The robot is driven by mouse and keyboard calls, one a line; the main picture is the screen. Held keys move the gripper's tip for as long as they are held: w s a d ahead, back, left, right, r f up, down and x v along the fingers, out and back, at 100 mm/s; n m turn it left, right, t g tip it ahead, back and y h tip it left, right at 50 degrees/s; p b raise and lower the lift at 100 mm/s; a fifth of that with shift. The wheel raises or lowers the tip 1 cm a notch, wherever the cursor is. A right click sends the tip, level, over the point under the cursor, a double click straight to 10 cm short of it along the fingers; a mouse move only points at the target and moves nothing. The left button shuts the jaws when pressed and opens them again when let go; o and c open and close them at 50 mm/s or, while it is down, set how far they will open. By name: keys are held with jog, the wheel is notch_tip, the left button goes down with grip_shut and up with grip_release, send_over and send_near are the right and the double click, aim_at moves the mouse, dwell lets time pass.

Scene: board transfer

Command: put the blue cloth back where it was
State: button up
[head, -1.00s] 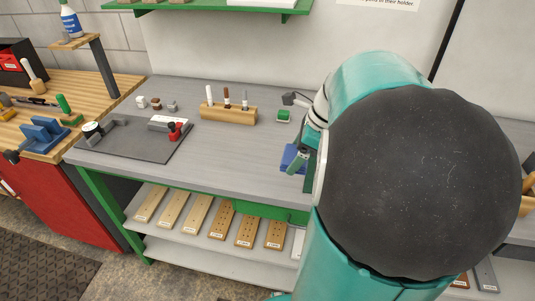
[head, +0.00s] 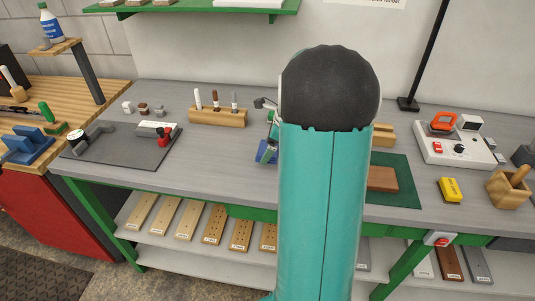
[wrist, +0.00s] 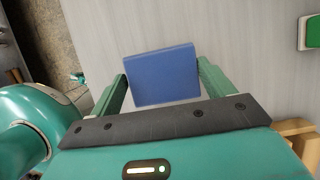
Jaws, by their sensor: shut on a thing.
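The blue cloth (wrist: 162,75) looks like a flat folded pad. My gripper (wrist: 163,68) is shut on it, with one green finger at each side edge. In the head view the cloth (head: 266,153) shows as a small blue patch just left of my arm, over the grey bench (head: 215,170). My arm hides most of the gripper there. I cannot tell whether the cloth touches the bench.
A wooden holder with upright pens (head: 218,117) stands at the back. A dark grey mat with a clamp (head: 115,150) lies left. Right of my arm are a green mat (head: 405,190), a yellow item (head: 450,189) and a white device (head: 455,150). Bare bench lies between the dark mat and the cloth.

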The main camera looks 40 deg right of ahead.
jog(key=shift+w+d+f, duration=0.15)
jog(key=shift+w+f, duration=0.25)
jog(key=shift+f, duration=0.15)
jog(key=shift+w+f, duration=0.1)
jog(key=shift+f, duration=1.45)
